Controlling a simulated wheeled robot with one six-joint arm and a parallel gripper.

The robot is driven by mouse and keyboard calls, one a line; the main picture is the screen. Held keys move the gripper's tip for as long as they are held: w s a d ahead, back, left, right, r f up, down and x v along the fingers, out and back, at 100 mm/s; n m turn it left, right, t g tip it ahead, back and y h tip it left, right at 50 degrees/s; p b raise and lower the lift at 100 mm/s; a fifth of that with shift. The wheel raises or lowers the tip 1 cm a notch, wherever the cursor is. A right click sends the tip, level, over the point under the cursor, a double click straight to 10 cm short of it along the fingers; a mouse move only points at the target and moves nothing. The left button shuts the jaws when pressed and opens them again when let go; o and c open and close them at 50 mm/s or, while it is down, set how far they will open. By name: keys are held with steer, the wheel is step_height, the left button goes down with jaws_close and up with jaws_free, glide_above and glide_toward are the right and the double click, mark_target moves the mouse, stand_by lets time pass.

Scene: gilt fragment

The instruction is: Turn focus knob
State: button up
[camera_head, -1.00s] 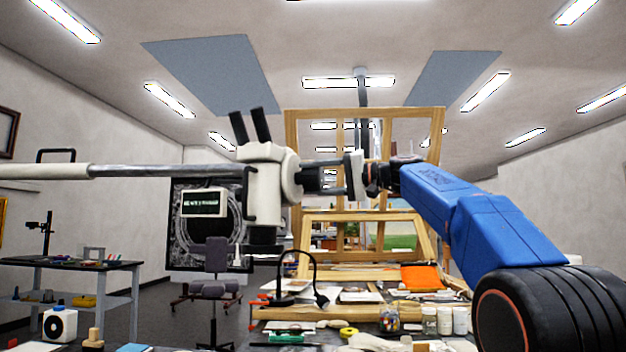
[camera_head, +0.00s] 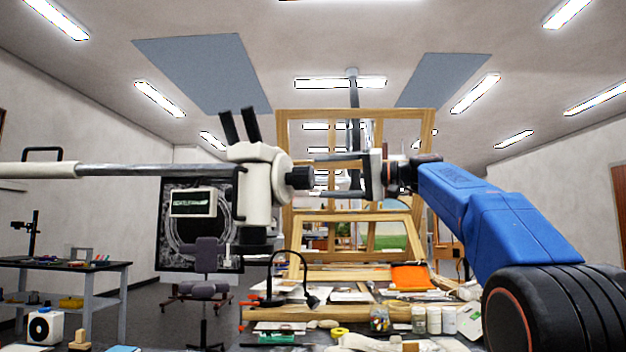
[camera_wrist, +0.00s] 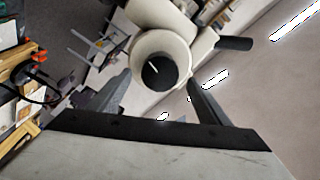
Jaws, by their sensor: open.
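The white microscope (camera_head: 258,190) hangs from a horizontal boom and has two dark eyepieces at its top. Its black focus knob (camera_head: 299,177) sticks out from the right side of the head. In the wrist view the knob (camera_wrist: 160,74) is a dark disc with a short white line, set in a round white housing. My gripper (camera_head: 315,177) is to the right of the knob and faces it, jaws open and empty. In the wrist view my fingers (camera_wrist: 160,80) stand on either side of the knob, with gaps between; its face is unhidden.
The horizontal boom (camera_head: 150,169) runs left from the microscope. A workbench below carries a black lamp (camera_head: 290,280), jars (camera_head: 432,320) and tools. A wooden frame (camera_head: 427,150) stands behind my gripper. There is open air around the wrist.

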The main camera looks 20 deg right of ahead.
mark_target(312, 178)
steer(key=v, duration=1)
steer(key=shift+d+f, duration=0.1)
steer(key=shift+f, duration=0.05)
stand_by(1.4)
steer(key=x, duration=1.6)
steer(key=shift+s, duration=0.1)
steer(key=c, duration=1.1)
